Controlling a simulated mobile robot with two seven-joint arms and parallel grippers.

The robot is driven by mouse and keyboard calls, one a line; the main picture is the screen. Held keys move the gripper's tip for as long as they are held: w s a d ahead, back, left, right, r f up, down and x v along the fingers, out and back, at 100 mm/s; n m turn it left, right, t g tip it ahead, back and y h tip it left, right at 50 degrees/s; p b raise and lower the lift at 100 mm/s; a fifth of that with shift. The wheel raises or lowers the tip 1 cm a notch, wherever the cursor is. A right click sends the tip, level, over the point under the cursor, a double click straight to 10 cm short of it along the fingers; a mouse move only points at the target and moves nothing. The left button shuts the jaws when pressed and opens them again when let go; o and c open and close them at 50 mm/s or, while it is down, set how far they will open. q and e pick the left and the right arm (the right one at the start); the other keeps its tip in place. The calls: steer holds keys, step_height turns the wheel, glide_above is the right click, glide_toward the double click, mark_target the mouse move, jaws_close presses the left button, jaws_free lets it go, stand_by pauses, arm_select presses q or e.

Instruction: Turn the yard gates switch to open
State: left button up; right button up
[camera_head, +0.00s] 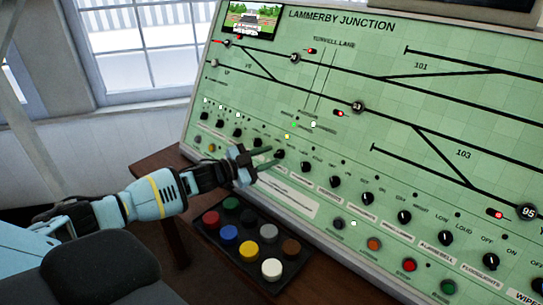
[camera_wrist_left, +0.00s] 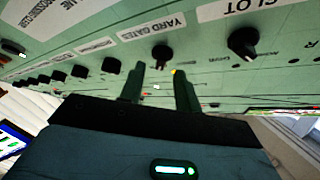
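The yard gates switch (camera_wrist_left: 162,57) is a black rotary knob on the pale green sloping panel. Its "YARD GATES" label shows upside down in the left wrist view. My left gripper (camera_wrist_left: 159,78) is open and empty, and the knob shows just beyond and between its two dark fingers. I cannot tell whether they touch it or which way its pointer is set. In the head view my left gripper (camera_head: 268,156) is at the panel's lower left, with a black knob (camera_head: 279,153) by its fingertips; that knob's label is unreadable. My right gripper is not in view.
The slot knob (camera_wrist_left: 243,43) is beside the switch. Several similar knobs (camera_head: 367,198) run along the panel (camera_head: 300,95). Below my left gripper, a dark box of coloured buttons (camera_head: 282,276) stands on the brown desk (camera_head: 330,287). A window is behind.

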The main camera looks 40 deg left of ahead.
arm_select(q)
steer(key=v, duration=0.6)
steer(key=shift+r, duration=0.1)
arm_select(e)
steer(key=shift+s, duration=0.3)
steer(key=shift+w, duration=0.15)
